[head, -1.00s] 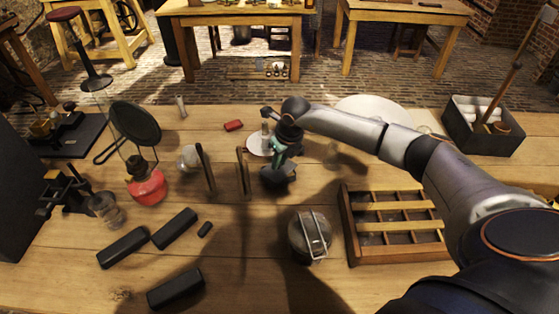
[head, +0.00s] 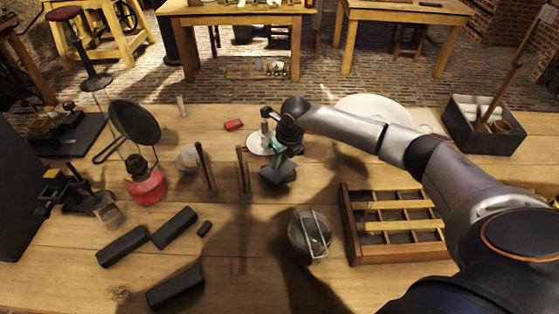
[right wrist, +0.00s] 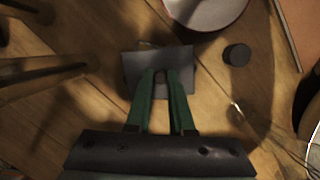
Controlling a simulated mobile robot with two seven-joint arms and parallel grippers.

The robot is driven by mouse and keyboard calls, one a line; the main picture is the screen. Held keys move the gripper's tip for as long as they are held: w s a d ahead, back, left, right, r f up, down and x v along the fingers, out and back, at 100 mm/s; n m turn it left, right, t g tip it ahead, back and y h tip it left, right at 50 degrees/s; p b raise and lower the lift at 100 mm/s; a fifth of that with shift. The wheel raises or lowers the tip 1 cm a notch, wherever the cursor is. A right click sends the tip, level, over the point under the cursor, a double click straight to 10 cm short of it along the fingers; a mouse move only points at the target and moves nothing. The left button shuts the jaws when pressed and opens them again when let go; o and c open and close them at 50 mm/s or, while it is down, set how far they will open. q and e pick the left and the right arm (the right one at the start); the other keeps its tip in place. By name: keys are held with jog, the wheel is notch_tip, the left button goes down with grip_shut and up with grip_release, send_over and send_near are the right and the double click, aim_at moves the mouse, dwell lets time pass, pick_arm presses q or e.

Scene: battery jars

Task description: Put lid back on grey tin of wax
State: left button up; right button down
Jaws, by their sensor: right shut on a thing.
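My right gripper (head: 280,162) is over the middle of the table, pointing down. In the right wrist view its green fingers (right wrist: 160,78) are close together on a dark grey, flat, square-edged piece (right wrist: 138,66). This piece also shows under the gripper in the head view (head: 277,174). It may be the lid, but I cannot tell for sure. A pale round dish or open tin (right wrist: 207,10) is cut off at the top of the wrist view, apart from the held piece. I cannot pick out the grey tin with certainty. My left gripper is not in view.
A wire-clasped jar (head: 310,238) and a divided wooden tray (head: 349,230) stand nearer. Upright rods (head: 243,172) stand left of the gripper. A red-based lamp (head: 147,187) and dark blocks (head: 174,228) are at left. A dark box (head: 485,140) is at far right.

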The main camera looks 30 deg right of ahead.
jog(key=shift+c, duration=1.1)
grip_release()
jog(key=shift+r, duration=0.15)
jog(key=shift+r+p, duration=2.55)
jog(key=shift+r, duration=0.8)
grip_shut()
